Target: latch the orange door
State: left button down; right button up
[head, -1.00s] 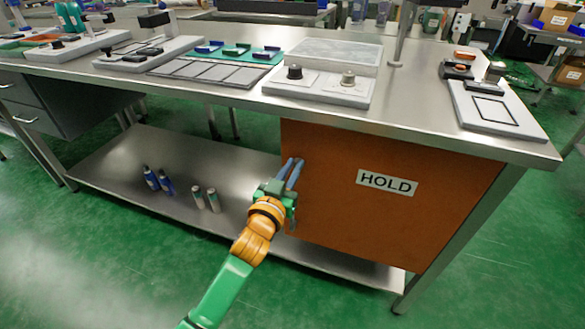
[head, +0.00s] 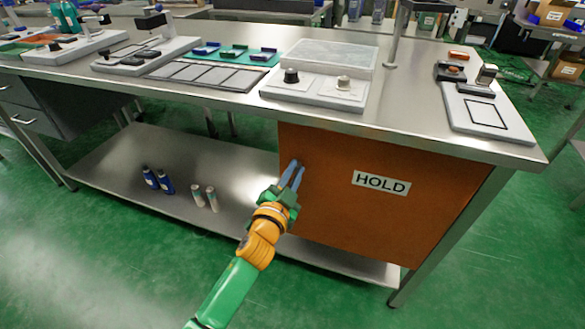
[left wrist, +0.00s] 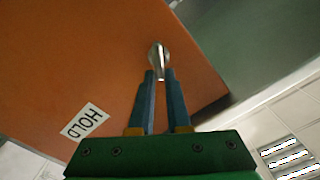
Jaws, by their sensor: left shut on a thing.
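The orange door (head: 345,215) is a flat panel under the right part of the steel bench, with a white HOLD label (head: 381,183). It looks flush with the bench front in the head view. My left gripper (head: 297,166) is at the door's left edge. In the left wrist view the two blue fingers (left wrist: 160,76) are shut on a small shiny metal knob (left wrist: 158,55) on the orange door (left wrist: 90,50). The fingers hide the knob in the head view. Any latch parts behind the door are hidden. My right gripper is not in view.
The steel bench top (head: 410,110) carries a grey box with two knobs (head: 318,90) and a white plate with a black outline (head: 488,113). The lower shelf (head: 110,165) holds blue bottles (head: 158,180) and pale canisters (head: 205,195). The green floor in front is clear.

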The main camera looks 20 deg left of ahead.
pick_arm(q)
jog(key=m, duration=0.5)
jog(key=shift+d+f+m, duration=0.3)
jog(key=shift+f, duration=0.05)
jog(key=shift+f+m, duration=0.2)
jog(key=shift+m, duration=1)
jog(key=shift+d+f+m, duration=0.1)
jog(key=shift+f+m, duration=0.1)
jog(key=shift+m, duration=0.9)
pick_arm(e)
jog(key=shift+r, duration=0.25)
pick_arm(q)
jog(key=shift+m, duration=0.3)
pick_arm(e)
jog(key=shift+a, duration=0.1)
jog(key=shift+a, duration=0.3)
pick_arm(q)
jog(key=c, duration=0.9)
grip_release()
